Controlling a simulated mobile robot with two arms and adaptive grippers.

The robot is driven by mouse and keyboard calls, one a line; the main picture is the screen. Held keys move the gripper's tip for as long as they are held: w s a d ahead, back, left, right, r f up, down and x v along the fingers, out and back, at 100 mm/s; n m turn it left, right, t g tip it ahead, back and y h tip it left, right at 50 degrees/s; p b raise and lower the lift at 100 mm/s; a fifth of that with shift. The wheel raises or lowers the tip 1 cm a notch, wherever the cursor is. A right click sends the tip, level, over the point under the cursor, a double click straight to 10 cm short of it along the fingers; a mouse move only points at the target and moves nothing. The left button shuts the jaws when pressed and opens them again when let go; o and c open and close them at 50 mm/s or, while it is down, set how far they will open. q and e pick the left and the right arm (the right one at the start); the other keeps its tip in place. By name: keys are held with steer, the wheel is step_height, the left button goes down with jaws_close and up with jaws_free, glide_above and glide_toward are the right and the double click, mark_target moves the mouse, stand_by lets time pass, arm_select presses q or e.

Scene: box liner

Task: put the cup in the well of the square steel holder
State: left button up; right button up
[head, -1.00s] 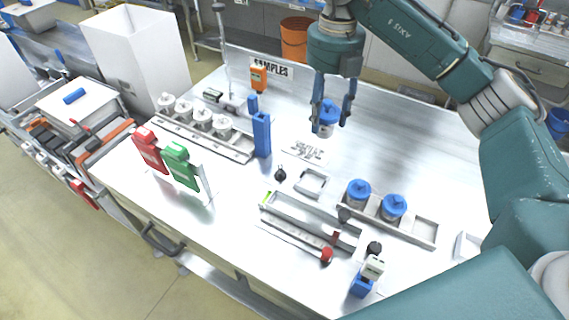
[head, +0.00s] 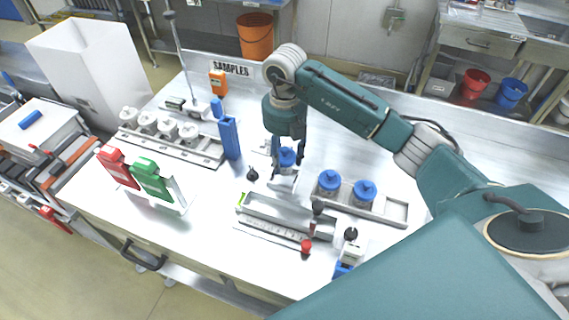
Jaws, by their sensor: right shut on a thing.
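The cup (head: 287,157), with a blue lid and a pale body, is held between the fingers of my right gripper (head: 287,162). The gripper points down and is shut on the cup. The square steel holder (head: 284,184) is on the bench directly below the cup in the picture. The gripper and cup partly cover the holder, so its well is largely hidden. I cannot tell whether the cup's bottom is in the well or just above it. My left gripper is not in view.
A steel rack (head: 394,210) with two blue-lidded cups stands right of the holder. A long steel tray (head: 285,212) lies in front. A blue upright block (head: 230,138), a rack of white-capped jars (head: 200,151) and red (head: 118,167) and green (head: 152,180) bottles are left.

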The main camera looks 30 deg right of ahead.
step_height(320, 180, down, 4)
steer(key=shift+a+r+p, duration=0.1)
steer(key=shift+r+p, duration=0.1)
steer(key=shift+p, duration=0.35)
steer(key=shift+f, duration=0.25)
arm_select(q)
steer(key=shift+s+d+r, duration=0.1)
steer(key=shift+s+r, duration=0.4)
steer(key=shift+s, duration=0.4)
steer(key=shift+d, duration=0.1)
arm_select(e)
steer(key=shift+f, duration=0.15)
steer(key=o, duration=1.2)
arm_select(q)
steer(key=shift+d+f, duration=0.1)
